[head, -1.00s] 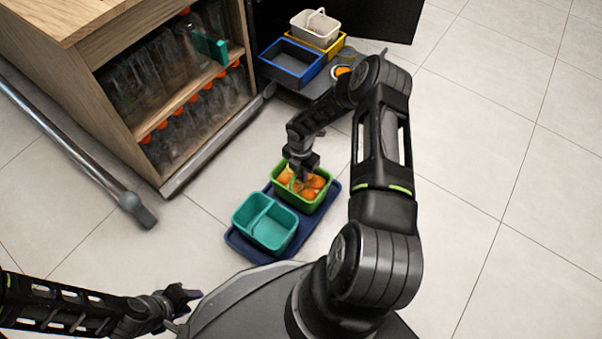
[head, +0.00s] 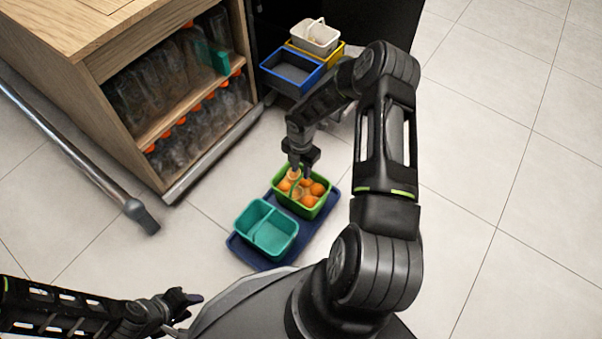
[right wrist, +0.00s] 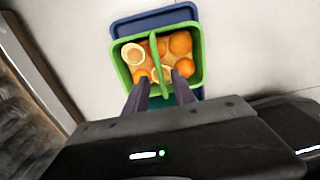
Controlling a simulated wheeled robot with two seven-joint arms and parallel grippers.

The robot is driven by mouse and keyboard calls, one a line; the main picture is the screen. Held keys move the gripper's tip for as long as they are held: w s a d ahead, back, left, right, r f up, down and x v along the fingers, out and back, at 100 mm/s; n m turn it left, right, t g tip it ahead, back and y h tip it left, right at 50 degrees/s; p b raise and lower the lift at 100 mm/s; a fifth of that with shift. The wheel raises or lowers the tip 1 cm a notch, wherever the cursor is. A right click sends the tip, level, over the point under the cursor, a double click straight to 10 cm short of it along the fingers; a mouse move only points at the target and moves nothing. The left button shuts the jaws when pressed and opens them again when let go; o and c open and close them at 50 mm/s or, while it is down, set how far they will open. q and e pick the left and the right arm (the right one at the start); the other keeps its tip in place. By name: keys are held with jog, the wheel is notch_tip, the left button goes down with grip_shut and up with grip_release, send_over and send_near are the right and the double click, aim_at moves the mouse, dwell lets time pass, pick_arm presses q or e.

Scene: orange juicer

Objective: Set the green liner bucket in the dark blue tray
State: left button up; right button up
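The green liner bucket (head: 318,207) holds several oranges, some cut, and its green handle stands up across the middle. It sits at the far end of the dark blue tray (head: 262,262), next to the teal two-part bin (head: 266,232). The bucket (right wrist: 117,68) and the tray's blue edge (right wrist: 155,20) also show in the right wrist view. My right gripper (head: 300,172) is just above the bucket. Its two fingers (right wrist: 162,92) are spread apart, with the handle ahead between them and apparently not gripped. My left gripper (head: 188,298) is at lower left, away from the tray; its fingers are unclear.
A wooden cabinet (head: 110,60) with orange-capped bottles stands at left, with a metal bar (head: 80,150) on the floor beside it. Blue-rimmed (head: 290,72), yellow (head: 325,60) and white (head: 314,36) containers stand at the back. The tiled floor at right is clear.

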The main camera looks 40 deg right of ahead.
notch_tip(320, 180, up, 4)
jog(key=shift+r+p, duration=0.2)
jog(key=shift+p, duration=0.3)
dwell(0.4)
jog(key=s+a+m+y, duration=0.25)
jog(key=a+m, duration=0.25)
jog(key=a, duration=0.6)
jog(key=s+a+m+y, duration=0.2)
jog(key=s+a+m, duration=0.15)
jog(key=a, duration=0.75)
jog(key=s+a+r+m+t, duration=0.1)
jog(key=s+a+m, duration=0.7)
jog(key=s+m, duration=0.3)
jog(key=m, duration=0.4)
jog(key=shift+r+h, duration=0.15)
jog(key=shift+h, duration=0.2)
